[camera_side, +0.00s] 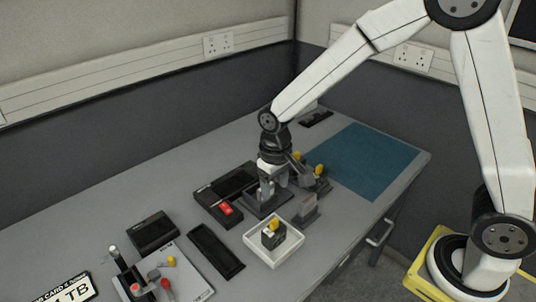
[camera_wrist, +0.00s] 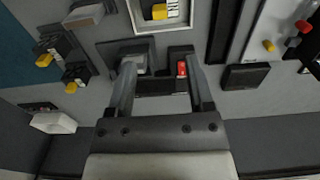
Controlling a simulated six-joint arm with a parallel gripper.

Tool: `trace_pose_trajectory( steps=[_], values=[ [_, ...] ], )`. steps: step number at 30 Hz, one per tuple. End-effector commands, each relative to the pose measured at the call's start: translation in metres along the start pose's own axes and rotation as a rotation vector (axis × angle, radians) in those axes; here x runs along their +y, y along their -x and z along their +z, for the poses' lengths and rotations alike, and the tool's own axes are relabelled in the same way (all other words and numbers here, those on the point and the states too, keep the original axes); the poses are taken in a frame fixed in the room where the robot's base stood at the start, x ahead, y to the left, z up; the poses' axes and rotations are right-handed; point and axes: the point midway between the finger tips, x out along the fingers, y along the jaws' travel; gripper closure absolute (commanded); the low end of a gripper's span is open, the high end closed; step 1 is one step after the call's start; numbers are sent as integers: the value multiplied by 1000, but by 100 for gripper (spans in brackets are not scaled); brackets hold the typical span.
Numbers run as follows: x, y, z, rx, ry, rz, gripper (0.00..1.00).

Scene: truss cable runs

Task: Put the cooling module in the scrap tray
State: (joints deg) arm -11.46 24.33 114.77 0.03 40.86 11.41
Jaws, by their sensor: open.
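A shallow white tray (camera_side: 262,255) stands near the table's front edge; its edge also shows at the top of the wrist view (camera_wrist: 136,18). A small dark block with a yellow top and a pale label (camera_side: 270,239) sits inside it; I cannot tell for sure whether this is the cooling module. My gripper (camera_side: 272,190) is open, pointing down behind the tray, over a dark grey fixture (camera_side: 262,208). In the wrist view its fingers (camera_wrist: 160,72) are apart, with no object seen held. The fixture is partly hidden by the fingers.
Two other yellow-topped parts (camera_side: 319,170) stand right of my gripper, close to it. A grey block (camera_side: 306,212) stands beside the tray. Dark units, one with a red part (camera_side: 225,208), lie left. The blue mat (camera_side: 370,160) is mostly clear.

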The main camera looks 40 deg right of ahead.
Motion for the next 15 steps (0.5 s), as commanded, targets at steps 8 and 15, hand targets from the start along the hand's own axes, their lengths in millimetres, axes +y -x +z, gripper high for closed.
trace_pose_trajectory(
  steps=[8, 15],
  values=[
    [4, 1, 4, 7, -1, -1, 33],
    [28, 9, 29, 65, -4, -9, 33]
  ],
)
